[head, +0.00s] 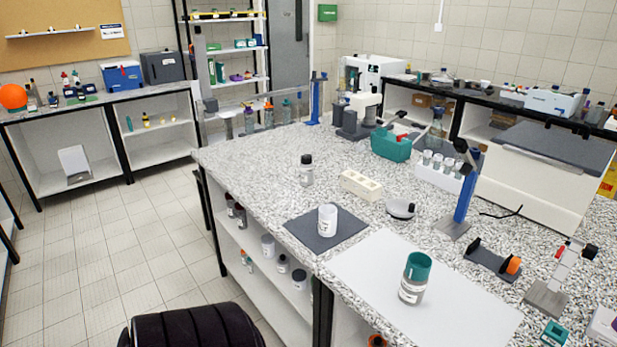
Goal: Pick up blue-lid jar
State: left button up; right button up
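A jar with a teal, blue-green lid (413,279) stands upright on a white sheet (370,268) at the front of the speckled worktop. It has a grey body and a white label. It is the nearest match to a blue-lid jar that I can see; no lid on the worktop is plainly blue. A white jar (327,221) stands on a dark grey mat (301,232) to its left and further back. Neither of my grippers shows in the head view.
A dark-capped bottle (306,171) and a cream block with holes (361,186) stand further back. A blue-post stand (466,190) and a dark holder (492,262) are to the right. Several jars sit on shelves below the worktop. Much of the white sheet is bare.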

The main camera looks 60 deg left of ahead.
aim_at(328, 221)
jog(key=u, duration=1.8)
